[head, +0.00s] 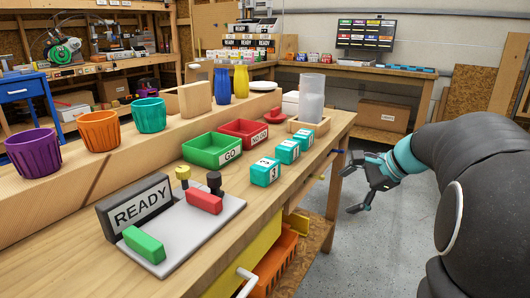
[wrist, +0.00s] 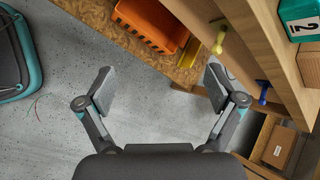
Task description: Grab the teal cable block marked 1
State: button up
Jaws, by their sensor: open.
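Three teal cable blocks stand in a row along the front edge of the wooden bench. The nearest block (head: 264,173) is marked 3. The middle block (head: 287,150) and the far block (head: 303,138) have white labels too small to read surely, so I cannot tell which is marked 1. In the wrist view, one teal block (wrist: 297,10) shows at the top right corner, cut off, its label appearing to read 2. My gripper (head: 356,184) is open and empty, beyond the bench's front edge and lower than its top. Its spread fingers (wrist: 158,80) show over the floor.
Behind the blocks are a green tray (head: 200,153) marked GO and a red tray (head: 245,135). A clear cylinder (head: 311,98) stands near the bench's far end. Yellow (wrist: 219,37) and blue (wrist: 263,91) pegs stick out from the bench front. An orange crate (wrist: 153,22) sits below.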

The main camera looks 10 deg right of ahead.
jog(key=w+r+m+t+y, duration=0.2)
jog(key=w+r+m, duration=0.25)
jog(key=r, duration=0.25)
jog(key=m+t+y, duration=0.1)
jog(key=m+y, duration=0.1)
jog(key=m, duration=0.2)
send_near(291, 144)
jog(key=shift+y, duration=0.3)
jog(key=x, duration=0.4)
jog(key=shift+w+f, duration=0.1)
jog(key=shift+f, duration=0.25)
jog(key=shift+x, duration=2.9)
jog(key=shift+r, duration=0.1)
jog(key=c, duration=1)
